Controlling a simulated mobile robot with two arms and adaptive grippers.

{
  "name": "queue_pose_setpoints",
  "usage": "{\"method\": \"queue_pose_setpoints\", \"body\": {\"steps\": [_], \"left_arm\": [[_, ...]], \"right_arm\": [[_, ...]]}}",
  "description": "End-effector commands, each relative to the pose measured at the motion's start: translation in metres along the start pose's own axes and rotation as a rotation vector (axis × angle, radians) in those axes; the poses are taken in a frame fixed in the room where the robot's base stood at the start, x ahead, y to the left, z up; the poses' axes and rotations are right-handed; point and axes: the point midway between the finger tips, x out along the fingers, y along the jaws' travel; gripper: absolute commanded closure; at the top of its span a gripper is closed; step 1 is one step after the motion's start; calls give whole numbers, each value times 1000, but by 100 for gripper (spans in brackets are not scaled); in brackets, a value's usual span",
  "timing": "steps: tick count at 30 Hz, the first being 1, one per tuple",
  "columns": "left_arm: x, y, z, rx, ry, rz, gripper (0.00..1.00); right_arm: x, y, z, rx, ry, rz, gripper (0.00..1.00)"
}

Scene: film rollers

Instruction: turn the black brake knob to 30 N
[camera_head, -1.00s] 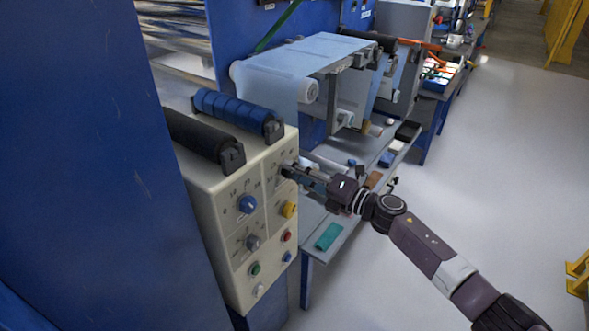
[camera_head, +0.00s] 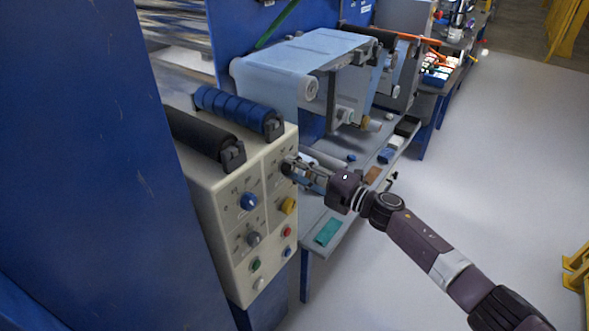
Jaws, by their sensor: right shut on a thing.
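The beige control box (camera_head: 228,262) stands at the centre left. Its face carries a blue knob (camera_head: 248,201), a grey knob (camera_head: 253,239) and a yellow knob (camera_head: 289,205). My right gripper (camera_head: 290,167) is at the upper right of this face and is shut on a dark knob there. The fingers hide most of that knob, and its pointer and the scale value cannot be read. My left gripper is not in view.
Red (camera_head: 286,232) and green (camera_head: 255,264) buttons sit low on the face. Rollers (camera_head: 238,109) lie on top of the box. A blue wall (camera_head: 90,160) fills the left. A bench with a teal block (camera_head: 327,231) stands behind my right gripper.

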Motion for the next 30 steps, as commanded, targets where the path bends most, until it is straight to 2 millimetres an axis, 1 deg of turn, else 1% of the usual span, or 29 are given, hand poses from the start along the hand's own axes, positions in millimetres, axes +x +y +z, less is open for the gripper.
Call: {"method": "queue_pose_setpoints", "body": {"steps": [5, 6, 10, 11, 18, 22, 26, 30], "left_arm": [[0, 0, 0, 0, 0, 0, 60], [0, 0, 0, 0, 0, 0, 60], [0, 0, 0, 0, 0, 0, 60], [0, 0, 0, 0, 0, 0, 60], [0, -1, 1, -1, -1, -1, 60], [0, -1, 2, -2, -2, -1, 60], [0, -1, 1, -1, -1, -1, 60], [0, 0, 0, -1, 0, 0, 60]], "right_arm": [[0, -1, 0, -1, -1, -2, 95], [0, -1, 0, -1, -1, -2, 68], [0, -1, 0, -1, -1, -2, 54], [0, -1, 0, -1, -1, -2, 53], [0, 0, 0, -2, 0, -1, 53], [-8, -1, 0, -2, -1, -1, 53], [-29, -1, 1, -3, -2, -3, 53], [-60, -2, 1, -1, -2, -4, 53]]}}
